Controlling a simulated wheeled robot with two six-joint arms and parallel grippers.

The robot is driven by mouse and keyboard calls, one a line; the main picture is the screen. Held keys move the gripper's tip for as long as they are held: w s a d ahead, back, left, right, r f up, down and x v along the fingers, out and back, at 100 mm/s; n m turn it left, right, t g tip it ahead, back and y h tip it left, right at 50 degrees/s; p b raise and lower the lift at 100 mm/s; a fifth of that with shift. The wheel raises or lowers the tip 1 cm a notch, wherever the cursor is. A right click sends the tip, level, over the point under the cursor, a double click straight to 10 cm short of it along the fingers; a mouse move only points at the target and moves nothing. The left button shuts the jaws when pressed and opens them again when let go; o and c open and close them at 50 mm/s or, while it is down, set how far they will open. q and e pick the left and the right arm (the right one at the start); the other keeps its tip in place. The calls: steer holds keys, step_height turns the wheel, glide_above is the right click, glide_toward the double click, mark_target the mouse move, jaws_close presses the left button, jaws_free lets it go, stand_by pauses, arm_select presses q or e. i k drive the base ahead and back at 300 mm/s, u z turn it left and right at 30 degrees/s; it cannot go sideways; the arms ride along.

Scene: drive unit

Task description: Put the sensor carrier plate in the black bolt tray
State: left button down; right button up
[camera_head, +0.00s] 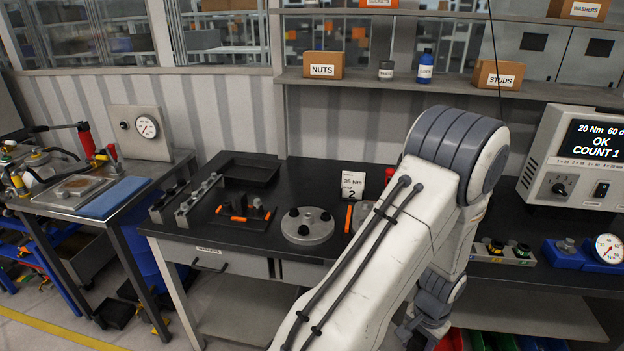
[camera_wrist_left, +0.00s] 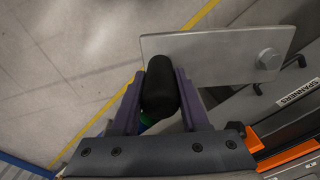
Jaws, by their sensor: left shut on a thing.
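The sensor carrier plate (camera_wrist_left: 205,58) is a flat grey plate with a hex bolt head near its right end in the left wrist view. My left gripper (camera_wrist_left: 160,98) is shut on a black rounded knob at the plate's left part, with one finger on each side. The plate hangs in the air beside the bench front, over the floor. The black tray (camera_head: 248,172) lies at the back left of the dark bench in the head view and looks empty. The left gripper and plate do not show in the head view. My right gripper is not visible.
Left of the tray is a grey slotted block (camera_head: 198,202). In front are a dark fixture with orange parts (camera_head: 243,213) and a round grey disc (camera_head: 307,226). My white arm (camera_head: 385,235) hides the bench middle. A side table (camera_head: 110,190) stands left, across a gap.

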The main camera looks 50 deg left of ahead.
mark_target(248, 174)
steer(key=z, duration=1.05)
steer(key=k, duration=1.45)
steer(key=u, duration=1.85)
steer(key=i, duration=0.5)
steer(key=u, duration=0.05)
